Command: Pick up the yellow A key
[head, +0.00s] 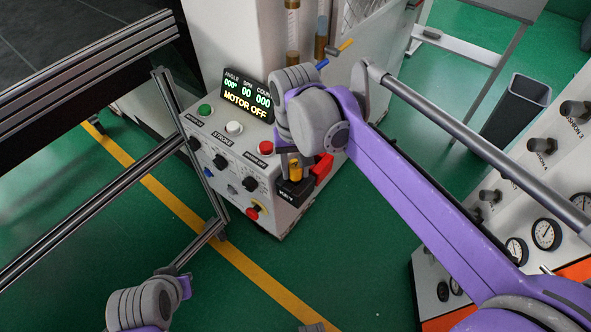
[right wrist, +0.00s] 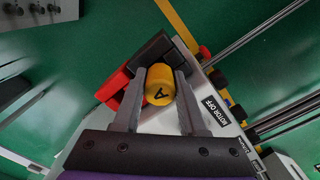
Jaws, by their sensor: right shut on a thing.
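The yellow A key (head: 295,171) is a small yellow cylinder at the black holder (head: 294,192) on the lower right of the white control box. In the right wrist view the key (right wrist: 160,88) shows a dark letter A on its end and sits between the two grey fingers. My right gripper (right wrist: 161,98) is shut on it. In the head view the right gripper (head: 293,160) is partly hidden by its own wrist. Whether the key is clear of the holder I cannot tell. My left arm shows at the lower left; its fingers are not clear.
The control box (head: 225,170) has knobs, buttons and a "MOTOR OFF" display (head: 247,94). A red block (head: 322,168) is close beside the holder. Metal rails (head: 100,210) run at left. A gauge panel (head: 530,215) stands at right. Green floor lies between.

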